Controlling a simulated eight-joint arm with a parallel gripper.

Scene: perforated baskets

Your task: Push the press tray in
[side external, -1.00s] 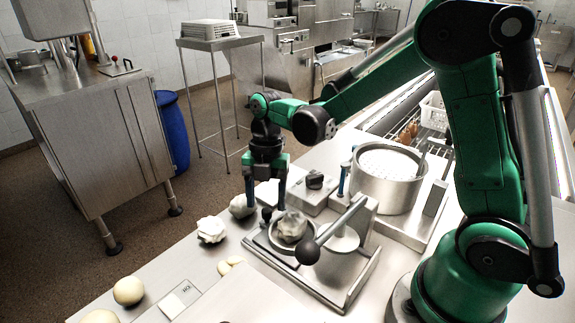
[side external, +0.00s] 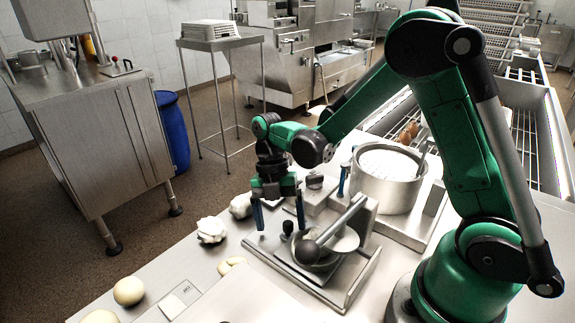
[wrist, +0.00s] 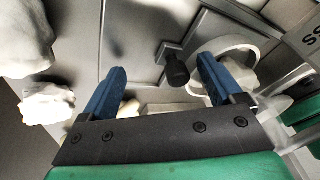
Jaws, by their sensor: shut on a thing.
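The press tray (side external: 318,265) is a round metal dish partly under the press plate (side external: 345,240); the dark lever ball (side external: 307,251) covers some of it. The dish shows in the wrist view (wrist: 214,46) with pale dough (wrist: 243,68) in it. A black knob (side external: 287,227) stands at the tray's left edge and shows in the wrist view (wrist: 176,70). My gripper (side external: 280,222) is at this edge, fingers pointing down and apart, straddling the knob, which sits nearer the right finger. Whether both fingers touch anything is unclear in either view.
Several dough lumps (side external: 211,230) lie on the counter to the left. The lever arm (side external: 343,220) slants over the tray. A metal pot (side external: 388,180) stands behind the press, and a flat label plate (side external: 179,298) lies at the front.

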